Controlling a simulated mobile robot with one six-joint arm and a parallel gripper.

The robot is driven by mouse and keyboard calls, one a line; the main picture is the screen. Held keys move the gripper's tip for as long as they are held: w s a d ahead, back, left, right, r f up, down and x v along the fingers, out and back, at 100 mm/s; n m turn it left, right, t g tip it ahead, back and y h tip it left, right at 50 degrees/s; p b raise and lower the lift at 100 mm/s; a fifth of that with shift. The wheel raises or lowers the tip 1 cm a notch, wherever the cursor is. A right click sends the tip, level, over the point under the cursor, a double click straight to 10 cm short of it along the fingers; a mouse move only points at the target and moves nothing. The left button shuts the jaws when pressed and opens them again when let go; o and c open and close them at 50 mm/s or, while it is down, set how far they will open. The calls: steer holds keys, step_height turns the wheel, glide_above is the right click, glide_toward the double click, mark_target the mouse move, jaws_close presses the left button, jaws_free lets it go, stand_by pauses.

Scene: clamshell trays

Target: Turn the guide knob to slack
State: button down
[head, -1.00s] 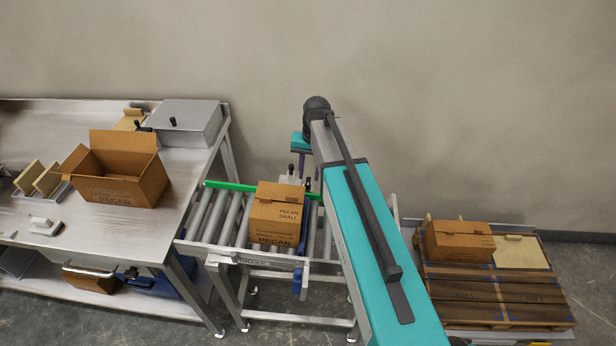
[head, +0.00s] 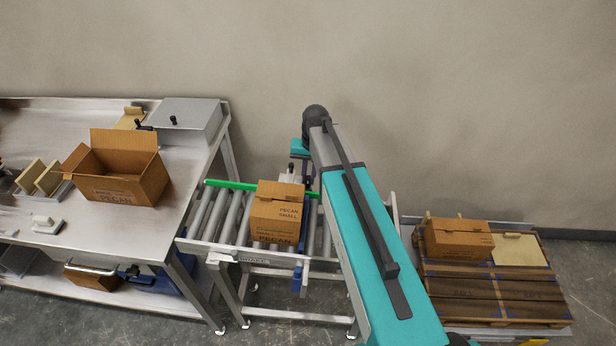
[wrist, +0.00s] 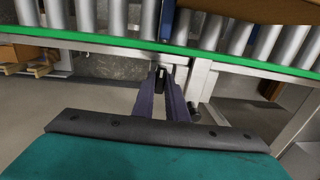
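My gripper (wrist: 161,78) shows in the wrist view with two purple fingers pointing at a grey bracket below the green guide rail (wrist: 100,40). A small black part (wrist: 159,86), probably the guide knob, sits between the fingertips. I cannot tell whether the fingers press on it. In the head view my gripper (head: 300,168) hangs at the far side of the roller conveyor, by the green rail (head: 230,185), and the arm partly hides it. A pale bracket (head: 288,179) and a small dark part (head: 308,183) show beside it.
A closed pecan carton (head: 277,215) sits on the conveyor rollers (head: 213,215). At left, a steel table (head: 120,235) holds an open carton (head: 125,180) and a grey box (head: 185,122). At right, another carton (head: 458,240) lies on a loaded pallet (head: 500,312). A plain wall stands behind.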

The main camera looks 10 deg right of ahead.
steer(key=shift+n, duration=0.3)
steer(key=n+b, duration=0.2)
steer(key=n, duration=0.1)
steer(key=shift+n, duration=0.4)
steer(key=n+b, duration=0.1)
steer(key=n, duration=0.3)
steer(key=n+b, duration=0.1)
steer(key=n, duration=0.4)
steer(key=shift+n+b, duration=0.3)
steer(key=shift+b, duration=0.05)
steer(key=shift+n+b, duration=0.4)
steer(key=shift+n, duration=1.6)
steer(key=shift+w, duration=0.1)
steer(key=c, duration=1.8)
jaws_free()
steer(key=shift+o, duration=0.2)
steer(key=shift+r, duration=0.15)
